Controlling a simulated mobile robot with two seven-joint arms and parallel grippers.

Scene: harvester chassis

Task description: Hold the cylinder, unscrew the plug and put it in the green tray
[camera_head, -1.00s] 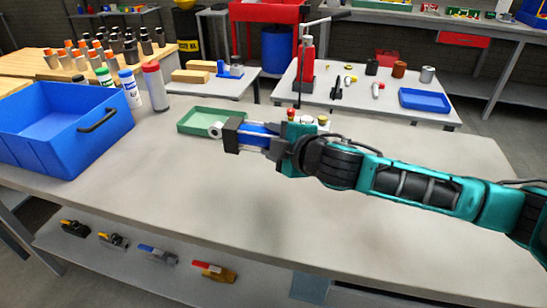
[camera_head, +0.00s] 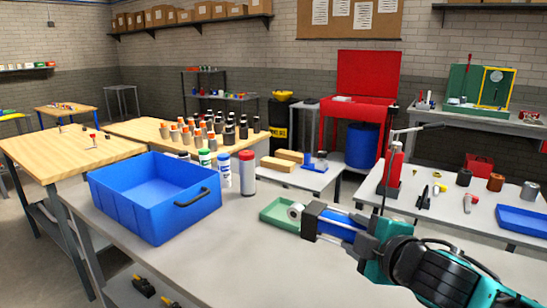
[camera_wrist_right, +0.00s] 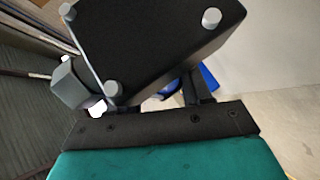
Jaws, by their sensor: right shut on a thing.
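The cylinder (camera_head: 339,226) has a blue barrel, silver rods, a dark square end block and a pale ring at its left end. In the head view it is held over the table, its ring in front of the green tray's right part. My right gripper (camera_head: 373,239) is shut on it at its right end. In the right wrist view the cylinder's dark block (camera_wrist_right: 170,45) with grey bolt ends fills the upper middle. A grey faceted piece shows beside it; I cannot tell whether it is the plug. The green tray (camera_head: 273,219) looks empty where visible. My left gripper is out of view.
A blue bin (camera_head: 150,212) stands on the table at left, with a few bottles (camera_head: 247,172) behind it. A farther table at right holds small parts and a blue tray (camera_head: 522,221). The table front between bin and arm is clear.

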